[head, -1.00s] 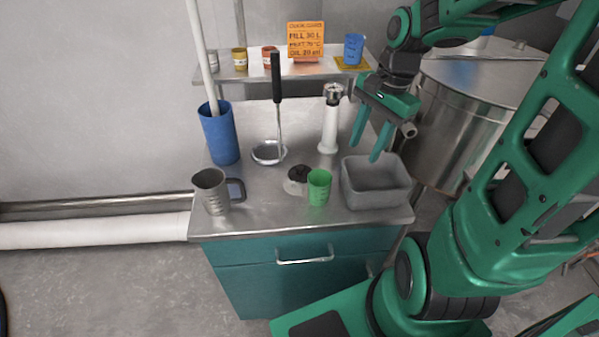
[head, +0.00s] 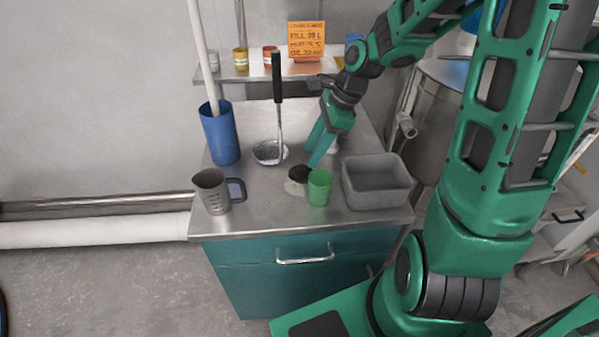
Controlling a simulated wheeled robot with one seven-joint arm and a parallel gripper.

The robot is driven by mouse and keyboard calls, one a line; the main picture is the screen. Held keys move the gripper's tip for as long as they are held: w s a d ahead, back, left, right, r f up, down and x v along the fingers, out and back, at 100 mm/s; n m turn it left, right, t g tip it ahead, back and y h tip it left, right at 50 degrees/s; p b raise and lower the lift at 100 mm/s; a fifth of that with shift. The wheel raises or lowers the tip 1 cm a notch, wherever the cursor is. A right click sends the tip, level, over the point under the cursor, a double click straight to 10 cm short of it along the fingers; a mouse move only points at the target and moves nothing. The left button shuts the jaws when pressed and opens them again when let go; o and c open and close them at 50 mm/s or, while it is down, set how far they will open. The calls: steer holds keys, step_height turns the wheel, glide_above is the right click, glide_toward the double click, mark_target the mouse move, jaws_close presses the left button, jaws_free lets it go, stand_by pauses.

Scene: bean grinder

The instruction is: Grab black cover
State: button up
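The black cover (head: 298,173) is a small dark lid on top of a low white base (head: 294,187). It sits on the metal table just behind and left of a green cup (head: 319,189), which hides part of the base. My gripper (head: 311,157) points down and left. Its green fingertips are just above and right of the black cover, apart from it as far as I can see. The fingers partly overlap in this view but look spread, with nothing between them.
A grey bin (head: 376,184) stands right of the cup. A ladle (head: 279,120) with an upright black handle stands behind left. A steel jug (head: 212,193) and a blue container (head: 220,134) are on the left. A white upright device is mostly hidden behind my gripper.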

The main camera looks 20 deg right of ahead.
mark_target(302, 166)
steer(key=shift+w+x, duration=0.2)
steer(key=shift+x, duration=2.5)
steer(key=shift+a, duration=0.1)
jaws_close()
